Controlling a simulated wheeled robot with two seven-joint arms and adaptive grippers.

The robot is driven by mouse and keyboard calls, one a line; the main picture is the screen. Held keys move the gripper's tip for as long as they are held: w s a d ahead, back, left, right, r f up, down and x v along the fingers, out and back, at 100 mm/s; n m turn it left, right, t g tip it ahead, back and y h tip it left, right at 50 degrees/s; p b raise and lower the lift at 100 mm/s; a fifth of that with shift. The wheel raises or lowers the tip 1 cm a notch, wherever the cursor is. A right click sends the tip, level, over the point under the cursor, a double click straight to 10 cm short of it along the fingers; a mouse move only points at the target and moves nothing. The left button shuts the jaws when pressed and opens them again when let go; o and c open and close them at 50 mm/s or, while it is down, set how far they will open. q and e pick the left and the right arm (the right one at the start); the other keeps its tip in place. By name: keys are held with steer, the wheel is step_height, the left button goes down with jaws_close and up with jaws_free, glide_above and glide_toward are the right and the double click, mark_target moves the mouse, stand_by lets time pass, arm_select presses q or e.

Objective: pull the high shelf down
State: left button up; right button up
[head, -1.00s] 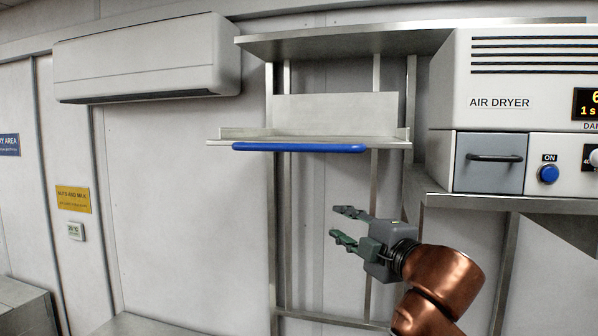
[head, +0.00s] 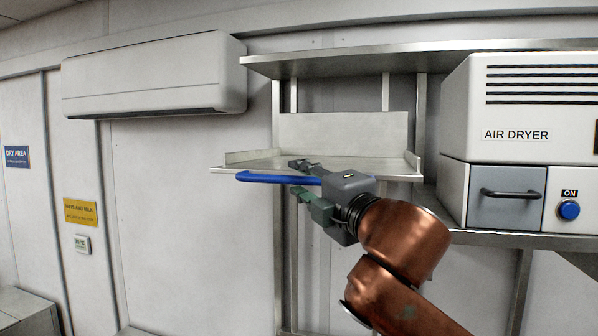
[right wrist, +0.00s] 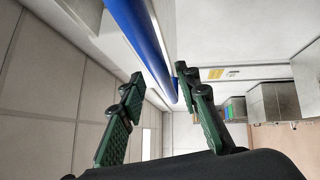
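The high shelf (head: 260,162) is a metal tray with low side walls and a raised back plate, hung in a metal frame on the wall. A blue bar handle (head: 265,178) runs along its front edge; its right part is hidden behind my right gripper. My right gripper (head: 297,180) is open at the handle, one finger above the bar and one below it in the head view. In the right wrist view the blue handle (right wrist: 143,42) runs away between the two spread green fingers (right wrist: 158,82). I cannot tell whether they touch it. My left gripper is not in view.
A fixed metal shelf (head: 350,62) is above. The air dryer (head: 520,110) stands close on the right, on a metal ledge (head: 480,238). A wall air conditioner (head: 155,75) hangs at the upper left.

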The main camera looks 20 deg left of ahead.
steer(key=shift+w+a+f, duration=0.15)
steer(key=shift+w, duration=0.8)
steer(key=shift+s+a, duration=0.1)
steer(key=shift+s, duration=0.5)
steer(key=shift+c, duration=1.5)
steer(key=shift+w, duration=0.35)
steer(key=c, duration=0.3)
steer(key=shift+c, duration=0.8)
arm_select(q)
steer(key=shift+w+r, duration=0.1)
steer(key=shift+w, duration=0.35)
arm_select(e)
jaws_close()
steer(key=shift+s, duration=0.1)
